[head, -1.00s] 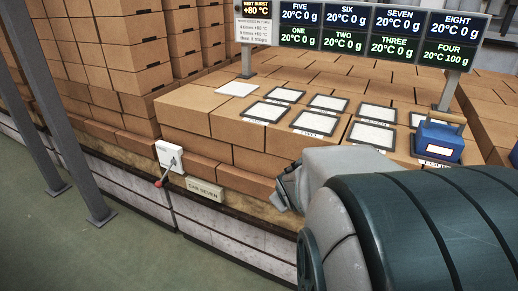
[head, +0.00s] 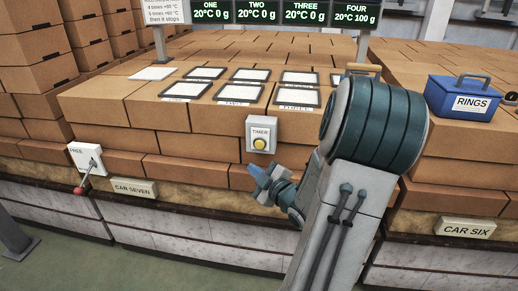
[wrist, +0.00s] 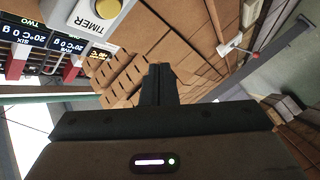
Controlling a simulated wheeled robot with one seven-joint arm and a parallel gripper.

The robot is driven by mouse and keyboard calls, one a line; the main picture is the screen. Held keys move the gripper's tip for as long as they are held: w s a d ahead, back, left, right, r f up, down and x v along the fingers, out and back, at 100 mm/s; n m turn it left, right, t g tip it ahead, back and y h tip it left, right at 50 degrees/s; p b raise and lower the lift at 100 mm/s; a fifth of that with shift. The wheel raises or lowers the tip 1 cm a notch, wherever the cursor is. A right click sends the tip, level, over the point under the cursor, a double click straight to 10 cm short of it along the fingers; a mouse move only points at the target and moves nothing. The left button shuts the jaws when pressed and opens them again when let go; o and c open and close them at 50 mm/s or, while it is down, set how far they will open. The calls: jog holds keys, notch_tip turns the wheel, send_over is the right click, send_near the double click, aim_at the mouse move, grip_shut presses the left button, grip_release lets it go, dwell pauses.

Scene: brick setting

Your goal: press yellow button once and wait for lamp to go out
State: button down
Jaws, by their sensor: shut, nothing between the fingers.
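The yellow button (head: 260,144) is on a pale box marked TIMER (head: 262,129), fixed to the front of the brick stack. It also shows at the top left of the wrist view (wrist: 107,8), beside its TIMER label. I cannot make out a separate lamp. My gripper (head: 254,171) is shut and empty. In the head view it appears just below the box, apart from the button. In the wrist view its closed fingers (wrist: 158,72) point at bricks, with the button off to their upper left.
A FREE lever box (head: 87,158) with a red-tipped handle is at the left. A blue RINGS box (head: 471,98) stands on bricks at the right. Framed white plates (head: 240,93) lie on top, below display panels (head: 257,12). CAR SEVEN (head: 134,187) and CAR SIX (head: 467,229) signs are on the front.

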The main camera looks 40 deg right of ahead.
aim_at(255, 146)
jog(key=w+d, duration=0.5)
jog(key=d, duration=0.1)
jog(key=shift+w+d, duration=0.35)
dwell(0.3)
jog(key=shift+w+d, duration=0.1)
jog(key=shift+w, duration=0.05)
dwell(1.8)
jog(key=shift+w+d, duration=0.15)
jog(key=shift+d, duration=0.05)
jog(key=shift+w+d, duration=0.25)
jog(key=shift+d, duration=0.1)
dwell(0.8)
dwell(0.4)
jog(key=shift+s+a+b, duration=0.4)
jog(key=shift+s+a, duration=0.15)
jog(key=shift+a, duration=0.1)
